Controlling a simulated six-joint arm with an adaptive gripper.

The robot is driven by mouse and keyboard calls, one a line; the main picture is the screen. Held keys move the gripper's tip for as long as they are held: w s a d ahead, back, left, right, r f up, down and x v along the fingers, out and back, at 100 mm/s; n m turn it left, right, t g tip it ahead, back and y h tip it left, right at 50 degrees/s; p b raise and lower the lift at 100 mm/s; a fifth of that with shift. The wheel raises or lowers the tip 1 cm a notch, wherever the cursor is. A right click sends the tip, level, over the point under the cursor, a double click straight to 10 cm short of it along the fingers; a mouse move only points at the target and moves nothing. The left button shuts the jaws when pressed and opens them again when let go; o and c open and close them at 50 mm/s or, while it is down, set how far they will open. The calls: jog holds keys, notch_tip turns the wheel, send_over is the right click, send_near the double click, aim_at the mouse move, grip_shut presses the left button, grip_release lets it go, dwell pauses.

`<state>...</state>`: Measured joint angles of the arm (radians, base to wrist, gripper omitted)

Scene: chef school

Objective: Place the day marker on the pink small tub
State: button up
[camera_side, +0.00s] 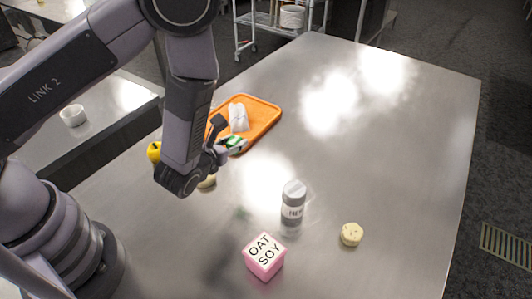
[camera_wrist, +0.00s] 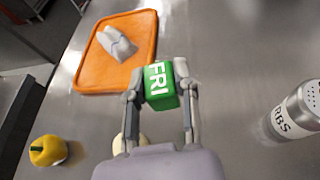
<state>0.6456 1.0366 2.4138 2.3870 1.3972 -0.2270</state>
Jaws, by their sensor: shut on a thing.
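The day marker is a green block with white FRI lettering (camera_wrist: 160,85). My gripper (camera_wrist: 160,92) is shut on it, with one finger on each side. In the side view the green marker (camera_side: 234,142) shows partly at my gripper (camera_side: 222,150), near the front edge of the orange tray; the height above the table is hard to tell. The pink small tub (camera_side: 265,257) stands on the table at the front, with OAT SOY lettering on its top. It is to the right of and nearer the camera than my gripper, and is not in the wrist view.
The orange tray (camera_side: 262,110) holds a white wrapped item (camera_side: 238,117). A shaker (camera_side: 293,201) stands between gripper and a pale round piece (camera_side: 351,234). A yellow pepper-like item (camera_wrist: 47,150) is at left. The table's right side is clear.

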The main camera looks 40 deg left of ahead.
jog(key=s+a+r+n+g+y, duration=0.45)
jog(key=s+a+n, duration=0.2)
jog(key=a, duration=0.25)
jog(key=s+a+r+n+g+y, duration=0.3)
jog(key=s+a+n+g+y, duration=0.3)
jog(key=a, duration=0.3)
jog(key=s+d+r+n+g+h, duration=0.1)
jog(key=s+d+n+g+h, duration=0.1)
jog(key=s+n+g, duration=0.55)
jog(key=s+d+r+n+g+h, duration=0.1)
jog(key=s+d+n+g+h, duration=0.15)
jog(key=s+n+g, duration=0.45)
jog(key=s+d+f+n+g+h, duration=0.1)
jog(key=s+d+n+g+h, duration=0.15)
jog(key=d+n+h, duration=0.45)
jog(key=n+t+h, duration=0.5)
jog(key=n+h, duration=0.4)
jog(key=h, duration=0.2)
send_over(265, 250)
jog(key=shift+g, duration=0.25)
jog(key=f, duration=0.9)
jog(key=shift+s+a+f, duration=0.2)
jog(key=shift+s+a, duration=0.15)
jog(key=shift+w+d+f, duration=0.1)
jog(key=shift+d+f, duration=0.05)
jog(key=shift+f, duration=0.1)
jog(key=shift+w+d+f, duration=0.1)
jog(key=shift+f, duration=0.85)
jog(key=shift+w+d+f, duration=0.1)
jog(key=shift+f, duration=0.8)
